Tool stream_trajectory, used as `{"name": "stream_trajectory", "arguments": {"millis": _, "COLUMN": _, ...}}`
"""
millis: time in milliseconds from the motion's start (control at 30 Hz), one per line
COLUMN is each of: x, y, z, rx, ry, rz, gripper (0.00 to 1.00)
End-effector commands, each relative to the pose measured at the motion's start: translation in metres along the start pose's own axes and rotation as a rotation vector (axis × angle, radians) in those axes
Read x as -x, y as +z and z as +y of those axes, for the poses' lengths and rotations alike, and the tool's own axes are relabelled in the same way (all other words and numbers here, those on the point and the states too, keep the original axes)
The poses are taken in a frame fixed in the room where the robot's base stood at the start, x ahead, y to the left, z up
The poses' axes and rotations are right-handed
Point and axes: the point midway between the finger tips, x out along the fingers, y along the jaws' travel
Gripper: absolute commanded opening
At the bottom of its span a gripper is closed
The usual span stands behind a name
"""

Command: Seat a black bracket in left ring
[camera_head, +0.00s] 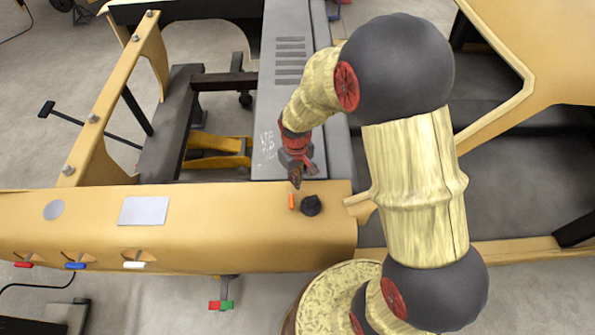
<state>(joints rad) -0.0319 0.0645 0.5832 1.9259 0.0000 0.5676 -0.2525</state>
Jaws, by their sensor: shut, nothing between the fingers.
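A small black object (311,205), which looks like the bracket, rests on the tan beam near its right end. Its exact shape is too small to tell. My gripper (296,181) is shut and empty, just above and left of the black object in the picture, apart from it. I cannot make out a clear ring. A flat grey round patch (54,209) lies on the left part of the beam; I cannot tell whether it is the left ring.
The tan beam (230,228) runs across the front. A small orange piece (291,201) lies left of the black object. A light grey square plate (144,210) sits on the beam. Red, blue (75,266) and white handles line its front edge. The beam's middle is clear.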

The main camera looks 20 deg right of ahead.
Motion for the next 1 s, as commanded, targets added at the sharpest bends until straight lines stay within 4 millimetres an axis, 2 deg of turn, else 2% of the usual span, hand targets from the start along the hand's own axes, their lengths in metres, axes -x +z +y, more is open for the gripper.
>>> {"name": "stream_trajectory", "arguments": {"millis": 133, "x": -0.029, "y": 0.001, "z": 0.0, "rx": 0.0, "ry": -0.001, "rz": -0.004, "gripper": 0.0}}
{"name": "stream_trajectory", "arguments": {"millis": 200, "x": -0.023, "y": 0.015, "z": 0.0, "rx": -0.001, "ry": 0.0, "rz": -0.002, "gripper": 0.0}}
{"name": "stream_trajectory", "arguments": {"millis": 400, "x": -0.024, "y": 0.035, "z": 0.0, "rx": 0.0, "ry": 0.0, "rz": -0.001, "gripper": 0.0}}
{"name": "stream_trajectory", "arguments": {"millis": 867, "x": -0.025, "y": 0.041, "z": 0.0, "rx": 0.0, "ry": 0.0, "rz": 0.0, "gripper": 0.0}}
{"name": "stream_trajectory", "arguments": {"millis": 1000, "x": -0.025, "y": 0.05, "z": 0.0, "rx": -0.001, "ry": 0.0, "rz": 0.0, "gripper": 0.0}}
